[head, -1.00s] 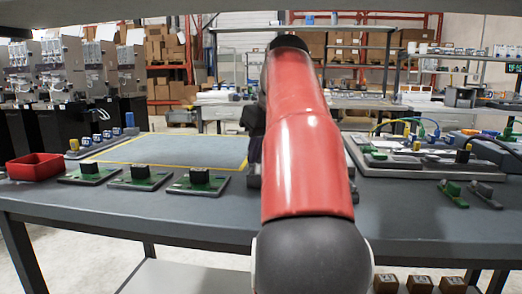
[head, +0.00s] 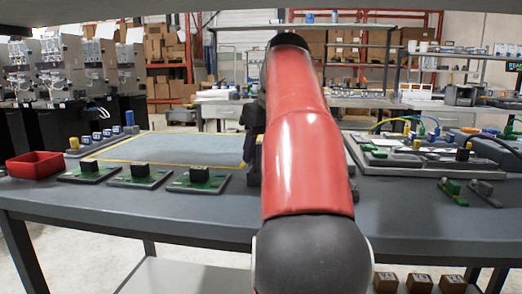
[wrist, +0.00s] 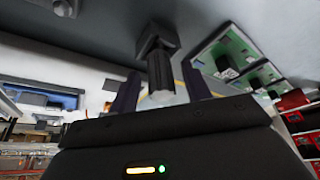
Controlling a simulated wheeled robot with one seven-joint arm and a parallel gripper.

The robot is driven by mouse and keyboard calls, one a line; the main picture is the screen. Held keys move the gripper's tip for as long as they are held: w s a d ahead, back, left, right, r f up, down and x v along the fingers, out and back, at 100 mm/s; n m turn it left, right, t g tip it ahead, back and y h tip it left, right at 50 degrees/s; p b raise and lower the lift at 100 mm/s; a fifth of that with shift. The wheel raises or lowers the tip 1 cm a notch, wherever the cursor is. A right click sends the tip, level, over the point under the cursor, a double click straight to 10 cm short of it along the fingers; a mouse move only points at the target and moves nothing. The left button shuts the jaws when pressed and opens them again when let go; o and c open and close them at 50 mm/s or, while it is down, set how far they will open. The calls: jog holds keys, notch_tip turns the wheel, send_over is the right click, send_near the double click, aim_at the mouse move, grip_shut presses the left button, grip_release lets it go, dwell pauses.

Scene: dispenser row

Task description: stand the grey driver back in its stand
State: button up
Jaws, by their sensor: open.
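In the wrist view, a grey driver-like piece (wrist: 158,74) with a pale end stands between the two dark fingers of my open gripper (wrist: 157,88). Its other end meets a dark block (wrist: 157,38), which looks like its stand. Whether it is fully seated there I cannot tell. The fingers lie on either side of it, with gaps visible. In the head view my red arm covers the driver and the fingers. Only a dark edge at the arm's left side, on the grey table (head: 120,215), shows there.
Several green circuit boards with black blocks (head: 199,176) sit left of my arm. A red bin (head: 35,165) stands at the far left. A yellow-edged mat (head: 180,148) lies behind the boards. On the right are a grey fixture (head: 400,160) with cables and a small green piece (head: 452,191).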

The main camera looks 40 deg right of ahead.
jog(key=v, duration=0.6)
jog(key=s+b, duration=0.1)
jog(key=s, duration=1)
jog(key=shift+s+a+f, duration=0.3)
jog(key=shift+a, duration=0.2)
